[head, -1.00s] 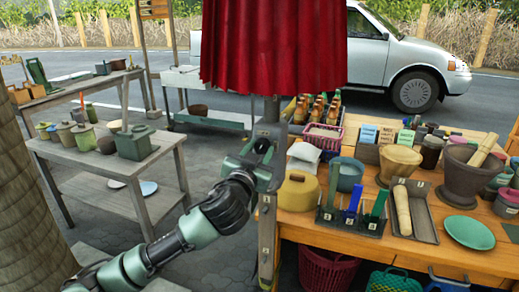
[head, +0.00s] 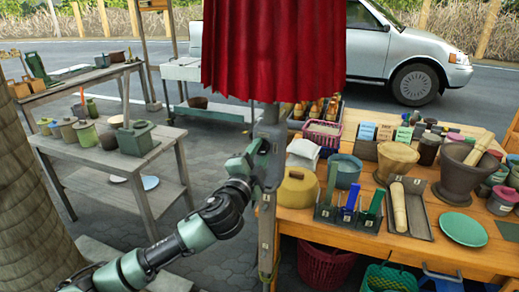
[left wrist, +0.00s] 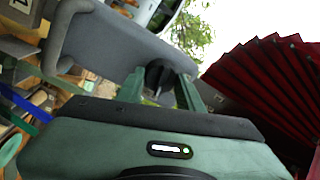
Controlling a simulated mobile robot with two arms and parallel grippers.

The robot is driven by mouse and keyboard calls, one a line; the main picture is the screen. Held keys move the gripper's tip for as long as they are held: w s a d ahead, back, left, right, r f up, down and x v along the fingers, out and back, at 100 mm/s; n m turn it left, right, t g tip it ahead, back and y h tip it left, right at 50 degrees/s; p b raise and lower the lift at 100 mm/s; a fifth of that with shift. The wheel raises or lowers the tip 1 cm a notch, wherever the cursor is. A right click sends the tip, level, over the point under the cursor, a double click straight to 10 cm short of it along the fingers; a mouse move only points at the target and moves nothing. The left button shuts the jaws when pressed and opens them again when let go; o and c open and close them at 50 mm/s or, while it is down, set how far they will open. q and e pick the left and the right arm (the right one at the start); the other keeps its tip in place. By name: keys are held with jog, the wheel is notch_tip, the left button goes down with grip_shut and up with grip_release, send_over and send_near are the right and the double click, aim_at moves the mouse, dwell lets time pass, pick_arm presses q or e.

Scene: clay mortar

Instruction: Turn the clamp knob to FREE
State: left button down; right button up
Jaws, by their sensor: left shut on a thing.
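The clamp knob (left wrist: 158,74) is a small dark round knob on a grey clamp plate (left wrist: 110,45) in the left wrist view. My left gripper (left wrist: 160,88) is shut on the knob, with one green finger on each side of it. In the head view the clamp (head: 268,150) sits on the upright post below the red cloth, and my left gripper (head: 252,160) reaches it from the left. The gripper hides most of the knob in the head view. I cannot read any FREE marking. My right gripper is not in view.
The red cloth (head: 272,50) hangs just above the clamp. A wooden table (head: 400,245) with pots, bowls and a mortar stands right of the post. A grey table (head: 75,148) with lidded jars stands at the left. Paved ground lies between them.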

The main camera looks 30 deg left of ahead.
pick_arm(q)
jog(key=shift+m+p, duration=0.45)
jog(key=shift+m, duration=0.95)
jog(key=shift+f, duration=0.1)
jog(key=c, duration=0.9)
grip_release()
jog(key=b+v, duration=0.2)
jog(key=v, duration=0.5)
jog(key=shift+s, duration=0.4)
